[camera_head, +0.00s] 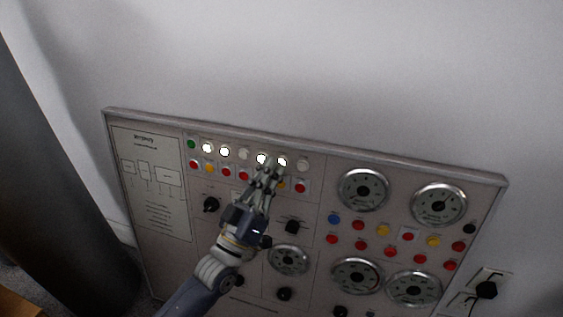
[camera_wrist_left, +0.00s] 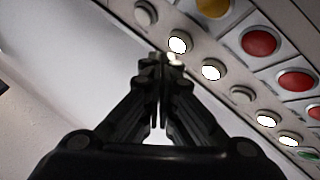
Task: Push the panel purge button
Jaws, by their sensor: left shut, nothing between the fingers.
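The grey control panel (camera_head: 320,190) stands against the wall, with rows of round buttons at its upper left. No label that names the purge button is readable. My left gripper (camera_head: 270,170) is shut and empty, with its fingertips over the upper button rows. The tips are close to two lit white buttons (camera_head: 261,158) (camera_head: 282,161). My right gripper is out of view.
A green button (camera_head: 191,144) is at the left end of the top row. A dark column (camera_head: 50,160) stands at left.

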